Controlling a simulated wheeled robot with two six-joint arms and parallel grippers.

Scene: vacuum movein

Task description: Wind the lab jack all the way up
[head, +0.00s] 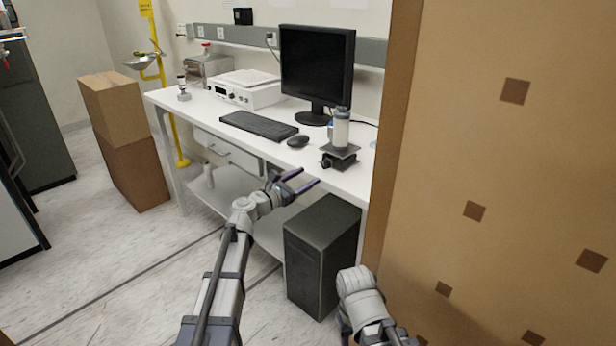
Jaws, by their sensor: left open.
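The lab jack (340,156) stands near the front edge of the white bench, right of the mouse. It is a small dark jack with a flat top plate and a dark knob low on its left front. A white and grey cylinder (341,128) stands upright on its plate. My left gripper (305,180) is open and empty, in front of the bench edge, lower left of the jack and apart from it. My right arm shows at the bottom, right of centre; its gripper fingers are not visible.
The bench (210,117) holds a monitor (316,65), a keyboard (259,126), a mouse (298,141) and a white instrument (245,90). A dark computer tower (322,255) stands below. A large brown panel (500,170) blocks the right side. Stacked boxes (125,140) stand left.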

